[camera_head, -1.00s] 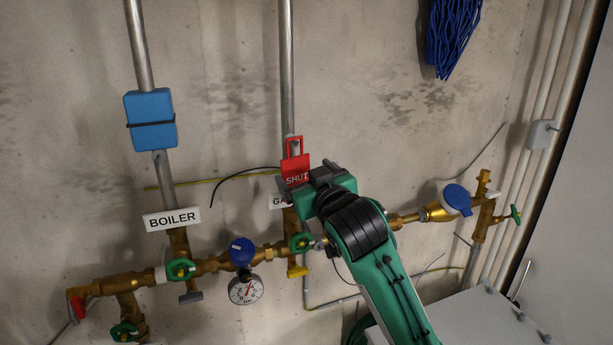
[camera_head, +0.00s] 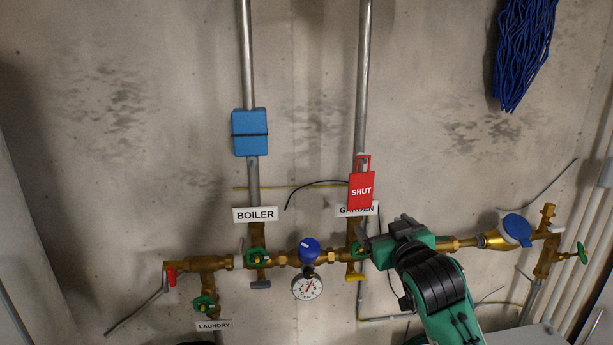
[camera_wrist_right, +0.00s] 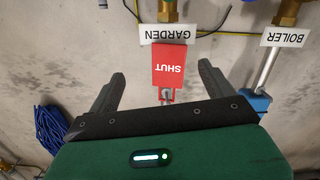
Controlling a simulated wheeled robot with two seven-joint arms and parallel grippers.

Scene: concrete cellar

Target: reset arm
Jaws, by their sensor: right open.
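My right gripper (camera_head: 385,238) is open and empty. It is in front of the brass pipework, below and right of the red SHUT tag (camera_head: 361,190). The tag hangs by its loop at the grey garden pipe and partly covers the GARDEN label (camera_head: 350,211). In the right wrist view, the gripper's two dark fingers (camera_wrist_right: 162,78) stand wide apart. The tag (camera_wrist_right: 168,72) shows upside down between them, with visible wall around it; it is not gripped. My left gripper is in no view.
Brass pipework (camera_head: 280,260) with green-handled valves, a pressure gauge (camera_head: 307,287) and a blue-capped fitting (camera_head: 516,230) runs along the wall. A blue box (camera_head: 249,132) is on the boiler pipe. Blue netting (camera_head: 522,50) hangs upper right. The wall above the pipes is mostly clear.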

